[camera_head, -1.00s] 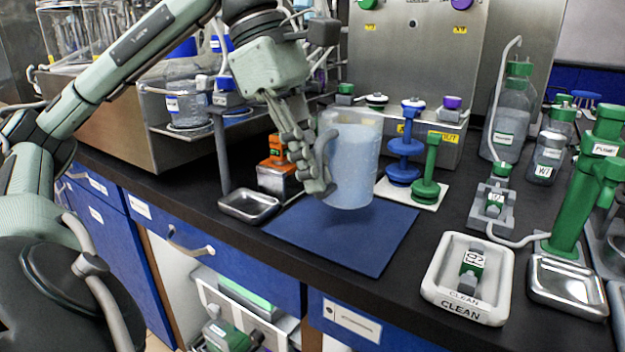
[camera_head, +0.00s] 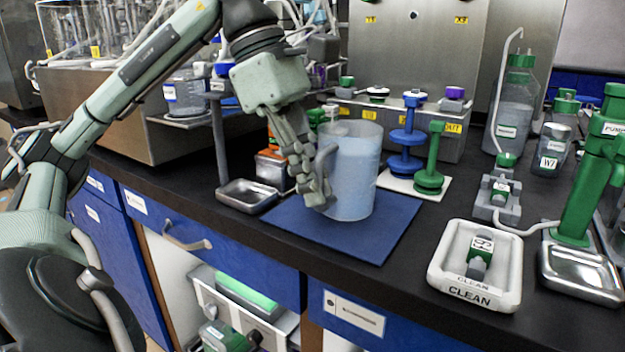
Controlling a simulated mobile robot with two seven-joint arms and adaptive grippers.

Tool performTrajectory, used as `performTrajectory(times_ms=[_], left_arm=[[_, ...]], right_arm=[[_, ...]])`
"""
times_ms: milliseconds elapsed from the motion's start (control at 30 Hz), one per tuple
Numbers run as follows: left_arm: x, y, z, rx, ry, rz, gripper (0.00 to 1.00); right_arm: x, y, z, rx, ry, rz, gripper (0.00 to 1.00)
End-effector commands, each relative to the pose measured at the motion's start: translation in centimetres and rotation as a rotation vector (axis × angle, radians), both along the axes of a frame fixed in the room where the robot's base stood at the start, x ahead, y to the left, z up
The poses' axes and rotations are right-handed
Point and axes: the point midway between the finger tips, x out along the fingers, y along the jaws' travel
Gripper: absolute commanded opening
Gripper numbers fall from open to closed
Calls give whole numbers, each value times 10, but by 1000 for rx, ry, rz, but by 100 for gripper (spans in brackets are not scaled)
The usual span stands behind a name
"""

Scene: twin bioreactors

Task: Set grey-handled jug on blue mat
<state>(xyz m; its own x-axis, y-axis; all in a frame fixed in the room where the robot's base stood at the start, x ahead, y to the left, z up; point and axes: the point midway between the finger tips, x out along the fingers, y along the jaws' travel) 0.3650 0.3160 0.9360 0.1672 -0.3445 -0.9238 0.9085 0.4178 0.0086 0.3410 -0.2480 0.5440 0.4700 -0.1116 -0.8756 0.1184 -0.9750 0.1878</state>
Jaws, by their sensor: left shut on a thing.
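The grey-handled jug (camera_head: 354,172) is a large translucent cup, upright, with pale blue contents. It is at the blue mat (camera_head: 372,245), over its back middle part, and its base looks to be on or just above the mat; I cannot tell which. My left gripper (camera_head: 318,192) is shut on the jug's grey handle, at the jug's left side, and its fingers hide most of the handle. My right gripper is not in view.
A small steel tray (camera_head: 247,197) is left of the mat. Blue and green spindles (camera_head: 430,165) stand on a white pad behind right. A white tray marked CLEAN (camera_head: 437,272) lies to the right. The mat's front part is bare.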

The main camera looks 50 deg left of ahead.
Motion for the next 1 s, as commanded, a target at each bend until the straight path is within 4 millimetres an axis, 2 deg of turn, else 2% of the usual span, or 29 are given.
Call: performTrajectory(times_ms=[367, 400, 533, 900, 1000], left_arm=[[0, 0, -1, -1, -3, 1, 0], [0, 0, -2, 0, 0, 0, 15], [0, 0, -2, 0, 0, 0, 31], [0, 0, 0, 0, 0, 0, 31], [0, 1, 5, 1, -1, 2, 31]], right_arm=[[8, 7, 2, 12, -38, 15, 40], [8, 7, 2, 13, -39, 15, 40], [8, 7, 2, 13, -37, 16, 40], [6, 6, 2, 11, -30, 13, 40], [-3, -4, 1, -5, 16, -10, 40]])
